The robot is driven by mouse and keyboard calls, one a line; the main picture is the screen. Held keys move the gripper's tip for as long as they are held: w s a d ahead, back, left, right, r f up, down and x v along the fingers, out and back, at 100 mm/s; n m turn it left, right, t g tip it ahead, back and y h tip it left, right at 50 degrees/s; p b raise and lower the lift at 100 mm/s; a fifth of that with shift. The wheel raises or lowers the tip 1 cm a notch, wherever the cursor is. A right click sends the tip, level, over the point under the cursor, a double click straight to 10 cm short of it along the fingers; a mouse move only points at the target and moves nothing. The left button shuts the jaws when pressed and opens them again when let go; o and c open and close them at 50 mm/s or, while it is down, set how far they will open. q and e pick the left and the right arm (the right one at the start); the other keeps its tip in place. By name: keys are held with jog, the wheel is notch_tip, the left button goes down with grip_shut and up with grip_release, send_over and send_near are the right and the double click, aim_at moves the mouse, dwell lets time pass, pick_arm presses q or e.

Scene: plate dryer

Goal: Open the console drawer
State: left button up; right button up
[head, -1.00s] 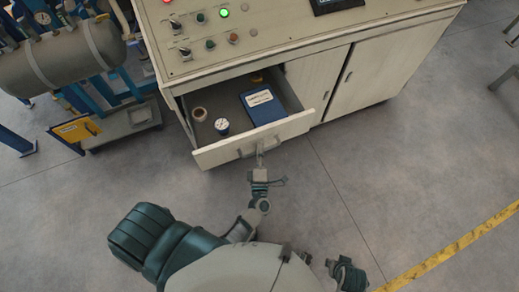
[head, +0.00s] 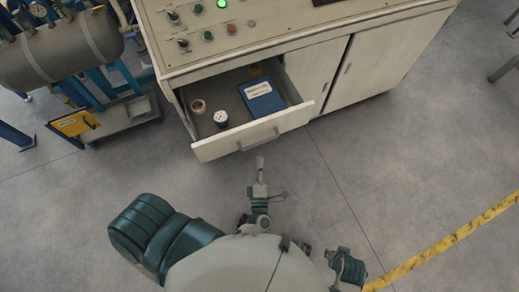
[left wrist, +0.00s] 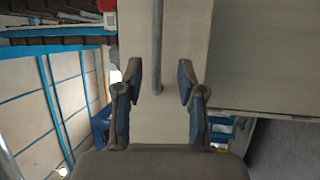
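The console drawer (head: 253,133) is pulled out of the cream console (head: 300,38), with its inside in plain view. Its bar handle (head: 258,140) is on the drawer front and also shows in the left wrist view (left wrist: 157,45). My left gripper (head: 260,162) is in front of the drawer, apart from the handle. In the left wrist view its two fingers (left wrist: 161,80) are spread with nothing gripped between them, and the handle is ahead of them.
In the drawer lie a blue box (head: 262,98), a small white-topped jar (head: 221,118) and a roll-like item (head: 198,106). A grey tank (head: 65,50) on a blue frame stands at the left. Yellow floor tape (head: 445,243) runs at lower right. The floor before the console is clear.

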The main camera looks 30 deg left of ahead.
pick_arm(q)
jog(key=v, duration=0.3)
jog(key=shift+s+d+f, duration=0.1)
jog(key=shift+s+d, duration=0.2)
dwell(0.3)
jog(key=s+d+f+m+g+h+p, duration=0.1)
jog(key=d+f+m+g+h+p, duration=0.4)
jog(key=f+m+h, duration=1)
jog(key=s+a+f+m+g+y+p, duration=0.1)
jog(key=s+a+f+m+g+y, duration=0.2)
jog(key=s, duration=0.5)
jog(key=s+a+f+m+g+y+p, duration=0.1)
jog(key=s+a+f+m+g+y, duration=0.1)
jog(key=s+a+f+m+g, duration=0.4)
jog(key=s+a+g, duration=0.2)
jog(key=shift+a+f+m+y, duration=0.2)
jog(key=shift+a+m+y, duration=0.1)
jog(key=shift+y, duration=0.1)
pick_arm(e)
jog(key=s+f, duration=0.2)
jog(key=f, duration=0.7)
jog(key=s+f, duration=0.1)
jog(key=f, duration=0.8)
jog(key=shift+s+d+g, duration=0.15)
jog(key=shift+s+g, duration=0.15)
jog(key=shift+s, duration=0.1)
pick_arm(q)
jog(key=shift+s+d, duration=0.1)
